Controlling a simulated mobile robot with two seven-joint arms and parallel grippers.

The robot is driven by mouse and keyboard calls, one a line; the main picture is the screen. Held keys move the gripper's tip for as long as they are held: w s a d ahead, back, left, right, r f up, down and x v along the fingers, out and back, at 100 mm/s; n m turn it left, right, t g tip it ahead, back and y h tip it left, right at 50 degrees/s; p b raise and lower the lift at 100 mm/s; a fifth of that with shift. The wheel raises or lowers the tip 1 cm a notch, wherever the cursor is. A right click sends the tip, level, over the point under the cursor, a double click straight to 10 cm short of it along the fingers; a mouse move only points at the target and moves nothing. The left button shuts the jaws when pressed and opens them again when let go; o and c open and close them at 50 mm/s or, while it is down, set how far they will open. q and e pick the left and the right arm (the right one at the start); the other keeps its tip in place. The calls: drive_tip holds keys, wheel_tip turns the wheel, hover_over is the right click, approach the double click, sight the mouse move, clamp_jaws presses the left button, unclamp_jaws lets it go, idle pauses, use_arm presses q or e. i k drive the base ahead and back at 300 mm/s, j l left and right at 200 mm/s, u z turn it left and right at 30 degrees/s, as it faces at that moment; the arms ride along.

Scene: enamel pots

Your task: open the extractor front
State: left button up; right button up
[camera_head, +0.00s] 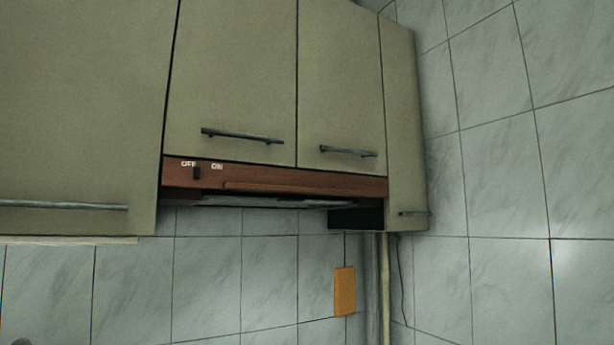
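The extractor has a reddish-brown front strip (300,183) below two wall cabinet doors. The strip carries a black switch (197,173) between the labels OFF and ON, at its left end. A raised lip runs along the strip to the right of the switch. Under the front, a grey underside panel (260,202) shows at the bottom edge, with a dark gap around it. I cannot tell from this view how far the front is pulled out. Neither of my grippers is in view.
Olive cabinet doors with dark bar handles (242,136) and (348,151) hang above the extractor. A larger left cabinet (80,110) and a narrow right cabinet (403,120) flank it. Below are tiled wall, an orange plate (344,291) and vertical pipes (384,290).

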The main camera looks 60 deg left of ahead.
sight(175, 173)
drive_tip(key=u, duration=1.45)
drive_tip(key=i+l, duration=0.05)
